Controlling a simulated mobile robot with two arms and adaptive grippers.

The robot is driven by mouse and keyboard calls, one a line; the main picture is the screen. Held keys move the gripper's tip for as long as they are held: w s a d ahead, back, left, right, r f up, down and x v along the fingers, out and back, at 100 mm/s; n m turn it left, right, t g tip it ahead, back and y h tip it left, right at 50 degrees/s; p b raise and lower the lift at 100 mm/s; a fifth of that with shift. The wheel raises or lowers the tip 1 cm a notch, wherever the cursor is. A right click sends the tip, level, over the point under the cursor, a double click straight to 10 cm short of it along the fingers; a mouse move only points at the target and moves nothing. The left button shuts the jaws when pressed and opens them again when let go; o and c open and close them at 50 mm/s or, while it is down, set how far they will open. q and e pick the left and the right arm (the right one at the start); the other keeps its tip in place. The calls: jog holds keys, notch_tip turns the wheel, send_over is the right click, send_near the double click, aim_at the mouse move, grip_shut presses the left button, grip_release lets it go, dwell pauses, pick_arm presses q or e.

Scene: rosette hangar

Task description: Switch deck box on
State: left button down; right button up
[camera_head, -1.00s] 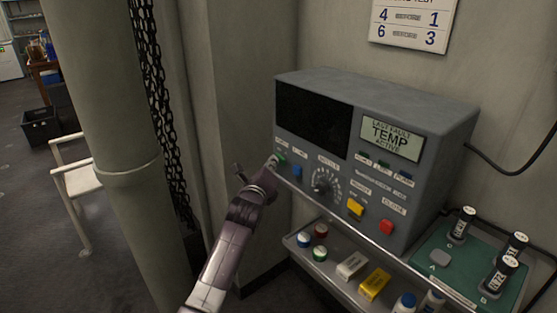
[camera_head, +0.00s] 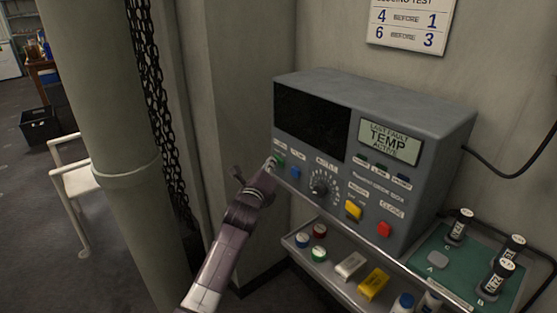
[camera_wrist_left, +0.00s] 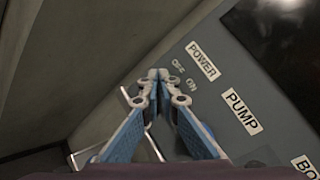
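The deck box (camera_head: 420,112) is a grey console with a dark panel and a display reading "LAST FAULT TEMP ACTIVE". A green control (camera_head: 279,160) sits at the left end of its front. My left gripper (camera_head: 271,165) is right beside that control. In the left wrist view the left gripper (camera_wrist_left: 158,77) has its blue fingertips together, below the POWER label (camera_wrist_left: 202,61) and beside OFF and ON. The tips cover the power switch, so its position and any contact are hidden. My right gripper is out of view.
The console also has a blue switch (camera_head: 295,172), black knob (camera_head: 320,187), yellow switch (camera_head: 353,210) and red button (camera_head: 384,229). A shelf (camera_head: 330,272) with small items is below. A green pillar (camera_head: 110,140) stands left; a green mat (camera_head: 440,277) with dark cylinders lies right.

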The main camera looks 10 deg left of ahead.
pick_arm(q)
jog(key=shift+s+d+f, duration=0.1)
jog(key=shift+s+f, duration=0.05)
jog(key=s+a+p, duration=0.1)
jog(key=a+p, duration=0.1)
jog(key=s+a+p, duration=0.1)
jog(key=s+p, duration=0.1)
jog(key=shift+s+a+f, duration=0.1)
jog(key=shift+s+a, duration=0.05)
jog(key=shift+a, duration=0.25)
